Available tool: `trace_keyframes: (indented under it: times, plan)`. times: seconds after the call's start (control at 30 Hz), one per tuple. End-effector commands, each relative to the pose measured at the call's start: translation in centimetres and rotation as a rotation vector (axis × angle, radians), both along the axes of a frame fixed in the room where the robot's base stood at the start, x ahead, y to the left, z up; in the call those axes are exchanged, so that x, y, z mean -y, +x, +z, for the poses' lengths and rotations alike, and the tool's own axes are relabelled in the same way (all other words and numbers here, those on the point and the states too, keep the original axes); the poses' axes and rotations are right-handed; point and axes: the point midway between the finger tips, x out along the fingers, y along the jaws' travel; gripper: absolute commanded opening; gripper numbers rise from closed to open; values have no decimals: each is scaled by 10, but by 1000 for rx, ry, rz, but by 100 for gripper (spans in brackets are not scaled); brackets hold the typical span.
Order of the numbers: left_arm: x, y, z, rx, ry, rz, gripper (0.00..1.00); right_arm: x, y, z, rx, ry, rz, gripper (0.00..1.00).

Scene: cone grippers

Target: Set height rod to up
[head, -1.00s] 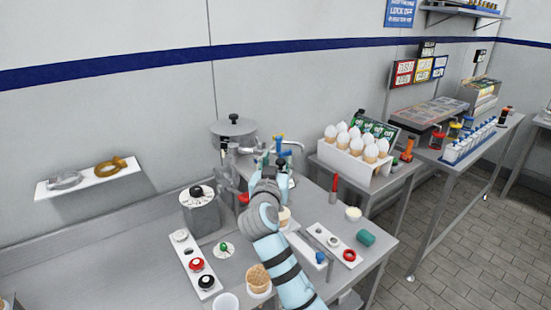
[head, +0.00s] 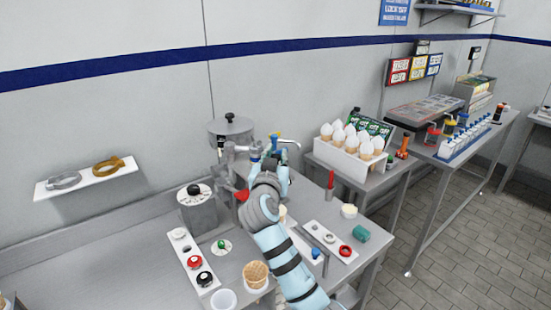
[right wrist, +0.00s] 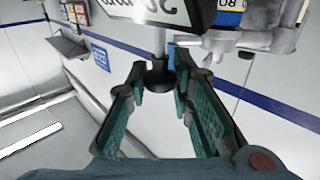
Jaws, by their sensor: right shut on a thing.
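In the right wrist view, a dark round knob (right wrist: 158,76) sits at the lower end of a thin vertical rod (right wrist: 160,42), which looks like the height rod. My right gripper (right wrist: 160,84) is shut on this knob, with one green-padded finger on each side. In the head view, my right gripper (head: 278,165) is at the front of the grey machine (head: 231,131) on the metal counter. The arm and gripper hide the knob and rod there. A white sign plate with dark lettering (right wrist: 150,12) is above the knob. My left gripper does not show.
White-topped cones in a box (head: 345,165) stand right of the machine. A red-handled tool (head: 331,182) is beside my right arm. The counter's left part (head: 110,270) is clear.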

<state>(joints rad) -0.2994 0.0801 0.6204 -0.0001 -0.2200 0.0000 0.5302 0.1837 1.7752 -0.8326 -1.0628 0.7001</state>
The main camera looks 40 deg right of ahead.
Motion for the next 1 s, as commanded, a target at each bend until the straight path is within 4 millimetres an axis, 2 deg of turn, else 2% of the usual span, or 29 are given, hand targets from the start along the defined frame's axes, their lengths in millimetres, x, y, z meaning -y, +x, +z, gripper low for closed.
trace_keyframes:
  times: [0.03,0.2,0.53,0.57,0.67,1.0]
  plan:
    - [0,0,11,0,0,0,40,0,0,15,4,1,0,0]
    - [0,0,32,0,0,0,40,0,0,48,4,-1,0,0]
    - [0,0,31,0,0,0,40,0,0,52,8,-5,1,0]
    - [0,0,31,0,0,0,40,0,0,52,8,-5,1,26]
    - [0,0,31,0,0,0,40,0,0,51,6,-5,1,41]
    - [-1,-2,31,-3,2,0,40,-3,-2,49,4,-1,2,41]
